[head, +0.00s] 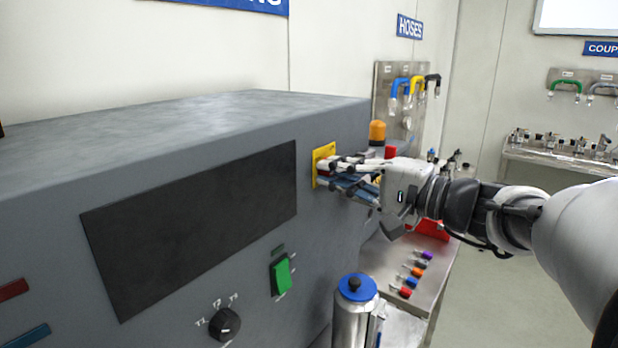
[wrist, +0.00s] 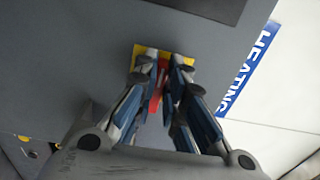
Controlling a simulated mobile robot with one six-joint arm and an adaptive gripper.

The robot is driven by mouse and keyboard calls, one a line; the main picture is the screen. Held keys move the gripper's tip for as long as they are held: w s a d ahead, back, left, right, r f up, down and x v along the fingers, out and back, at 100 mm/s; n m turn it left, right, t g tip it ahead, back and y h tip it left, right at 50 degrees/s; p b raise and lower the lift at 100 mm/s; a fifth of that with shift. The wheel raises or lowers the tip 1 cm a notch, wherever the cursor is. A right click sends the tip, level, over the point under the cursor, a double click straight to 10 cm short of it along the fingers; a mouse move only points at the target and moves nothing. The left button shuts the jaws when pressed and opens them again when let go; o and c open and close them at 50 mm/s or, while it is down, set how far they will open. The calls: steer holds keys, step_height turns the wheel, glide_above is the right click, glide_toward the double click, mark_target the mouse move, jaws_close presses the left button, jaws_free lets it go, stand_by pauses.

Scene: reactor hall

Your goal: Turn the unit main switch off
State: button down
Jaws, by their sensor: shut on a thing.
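The unit main switch has a yellow plate (head: 323,152) on the grey cabinet's front, near its right end. In the wrist view the yellow plate (wrist: 187,61) shows behind the fingers, with a red handle (wrist: 156,90) between them. My gripper (head: 338,172) is at the plate, and it also shows in the wrist view (wrist: 162,82). Its fingers are shut on the red handle. The fingers hide most of the handle and part of the plate, so I cannot tell the handle's exact setting.
The cabinet (head: 200,115) carries a dark panel (head: 195,225), a green rocker switch (head: 282,274) and a black knob (head: 225,324). A blue-topped canister (head: 356,288) stands in front. Behind my arm is a bench (head: 385,262) with coloured fittings. Open floor (head: 500,290) lies to the right.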

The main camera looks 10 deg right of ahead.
steer(key=c, duration=1.7)
jaws_free()
steer(key=shift+o, duration=0.2)
steer(key=v, duration=1.2)
